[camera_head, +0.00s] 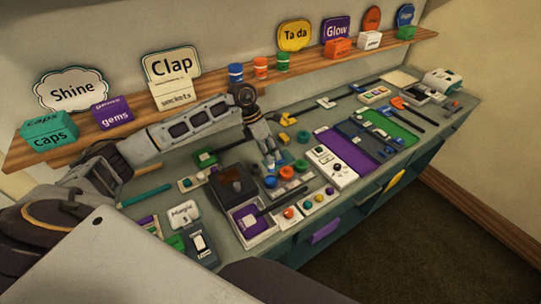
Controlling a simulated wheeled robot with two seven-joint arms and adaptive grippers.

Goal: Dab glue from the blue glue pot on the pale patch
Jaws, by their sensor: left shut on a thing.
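My left gripper (268,158) reaches in from the left and points down over the middle of the bench. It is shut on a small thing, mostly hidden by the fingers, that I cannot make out. A small round blue pot (270,182), which looks like the blue glue pot, stands just below the fingertips in the picture. A red pot (286,173) and a green pot (301,166) stand in a row beside it. I cannot tell whether the held thing touches the blue pot. I cannot pick out the pale patch with certainty. My right gripper is not in view.
A white panel (331,167) with dials lies to the right. A wooden shelf (215,92) with signs and boxes runs along the wall behind.

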